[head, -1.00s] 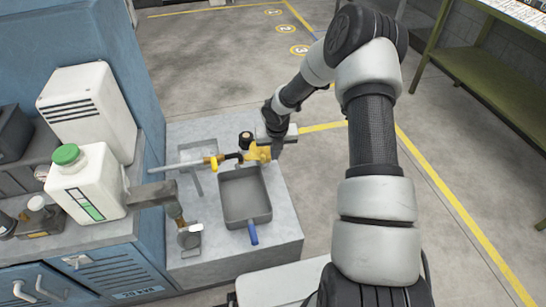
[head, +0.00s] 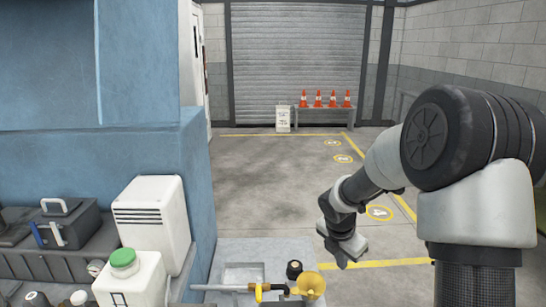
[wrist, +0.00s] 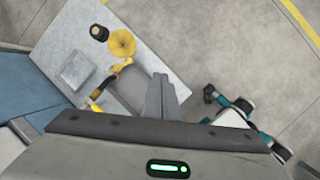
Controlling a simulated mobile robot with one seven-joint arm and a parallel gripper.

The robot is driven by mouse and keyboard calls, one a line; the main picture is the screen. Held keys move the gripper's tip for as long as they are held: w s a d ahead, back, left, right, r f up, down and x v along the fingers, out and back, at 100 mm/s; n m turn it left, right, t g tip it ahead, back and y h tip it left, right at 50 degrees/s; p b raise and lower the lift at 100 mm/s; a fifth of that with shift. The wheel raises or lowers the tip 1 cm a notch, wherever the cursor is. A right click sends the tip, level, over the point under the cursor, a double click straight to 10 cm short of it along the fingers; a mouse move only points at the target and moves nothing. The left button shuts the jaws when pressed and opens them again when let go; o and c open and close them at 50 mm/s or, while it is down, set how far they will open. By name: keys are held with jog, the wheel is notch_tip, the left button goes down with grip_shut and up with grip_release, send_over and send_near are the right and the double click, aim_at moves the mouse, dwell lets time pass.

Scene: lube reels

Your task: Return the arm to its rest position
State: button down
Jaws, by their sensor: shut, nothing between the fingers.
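My arm reaches up and over from the right of the head view, bent at the elbow. My gripper (head: 342,263) hangs at the arm's end, above and to the right of the grey bench (head: 225,252). It points downward, clear of everything. In the wrist view the fingers (wrist: 168,82) are together with nothing between them. Below them in that view lies the bench top (wrist: 60,38).
A white jug with a green cap (head: 123,262) and a white box (head: 152,225) stand left, beside a blue cabinet (head: 150,160). Open floor (head: 270,190) lies beyond.

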jog(key=s+r+m, duration=0.6)
jog(key=r, duration=0.4)
jog(key=s+a+r+m+t+y, duration=0.1)
jog(key=s+a+r+m, duration=0.1)
jog(key=s+r+m, duration=0.35)
jog(key=s+a+r+m, duration=0.1)
jog(key=s+r+m, duration=0.1)
jog(key=s+m, duration=0.6)
jog(key=s+a+r+m+t+y, duration=0.1)
jog(key=s+a+r+m, duration=0.15)
jog(key=s+m, duration=0.45)
notch_tip(320, 180, up, 18)
jog(key=s+n+p, duration=0.1)
jog(key=s+p, duration=0.1)
jog(key=p, duration=1.6)
jog(key=shift+r, duration=0.25)
